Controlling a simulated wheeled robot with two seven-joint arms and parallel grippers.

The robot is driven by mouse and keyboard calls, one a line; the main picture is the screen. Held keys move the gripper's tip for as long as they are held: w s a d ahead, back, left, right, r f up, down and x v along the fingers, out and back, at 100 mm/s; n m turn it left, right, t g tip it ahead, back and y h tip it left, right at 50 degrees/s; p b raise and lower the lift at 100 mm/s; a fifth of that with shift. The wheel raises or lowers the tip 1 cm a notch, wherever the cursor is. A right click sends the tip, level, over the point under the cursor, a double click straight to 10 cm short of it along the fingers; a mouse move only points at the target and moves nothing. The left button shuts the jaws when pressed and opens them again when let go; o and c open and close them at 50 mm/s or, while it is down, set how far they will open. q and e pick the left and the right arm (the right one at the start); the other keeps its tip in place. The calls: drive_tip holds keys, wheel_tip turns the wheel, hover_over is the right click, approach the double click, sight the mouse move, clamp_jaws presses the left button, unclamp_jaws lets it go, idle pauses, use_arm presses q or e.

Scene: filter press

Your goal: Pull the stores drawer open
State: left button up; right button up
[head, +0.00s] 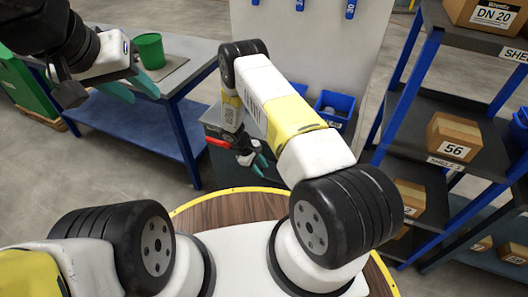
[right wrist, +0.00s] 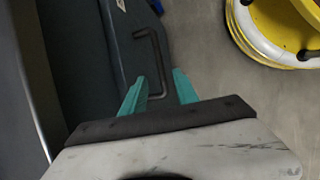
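The stores drawer shows in the right wrist view as a dark grey front (right wrist: 85,60) with a dark bar handle (right wrist: 153,50) on it. My right gripper (right wrist: 160,92) is open, with its two teal fingers apart and the near end of the handle showing between them. I cannot tell whether the fingers touch the handle. In the head view my right gripper (head: 256,163) is low beside the dark grey cabinet (head: 222,178), and my arm hides much of it. My left gripper (head: 130,88) is open and empty near the workbench.
A workbench (head: 190,58) with a green cup (head: 149,50) stands at the left, close to my left gripper. Blue bins (head: 333,108) are behind my right arm. A blue-framed shelf rack (head: 405,85) with cardboard boxes (head: 453,138) stands at the right.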

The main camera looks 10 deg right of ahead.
sight(270, 180)
drive_tip(key=x, duration=0.7)
drive_tip(key=shift+d+f, duration=0.1)
drive_tip(key=shift+f, duration=0.15)
clamp_jaws()
idle(1.1)
